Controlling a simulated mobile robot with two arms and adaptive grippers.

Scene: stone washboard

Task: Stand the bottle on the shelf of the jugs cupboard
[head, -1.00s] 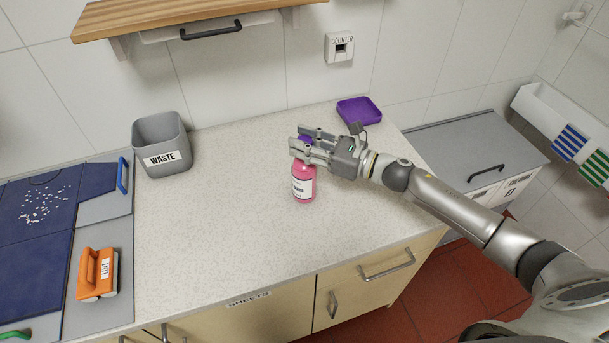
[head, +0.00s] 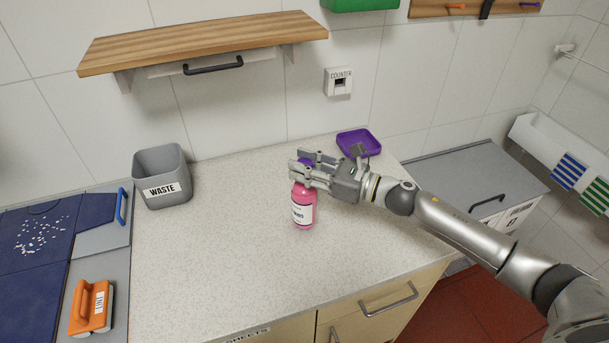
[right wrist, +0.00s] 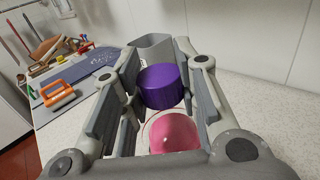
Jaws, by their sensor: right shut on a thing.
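The pink bottle (head: 304,207) with a purple cap and a white label is upright at the middle of the speckled worktop. My right gripper (head: 306,170) is shut on the bottle near its neck, just below the cap. In the right wrist view the purple cap (right wrist: 162,86) and the pink shoulder (right wrist: 174,133) show between the fingers. I cannot tell whether the bottle's base touches the worktop. My left gripper is not in view. I cannot make out a cupboard labelled for jugs.
A grey waste bin (head: 163,176) stands at the back left of the worktop (head: 215,260). A purple tray (head: 359,142) lies behind the gripper. An orange-handled tool (head: 91,307) is at the left. A wooden shelf (head: 200,42) hangs on the wall above.

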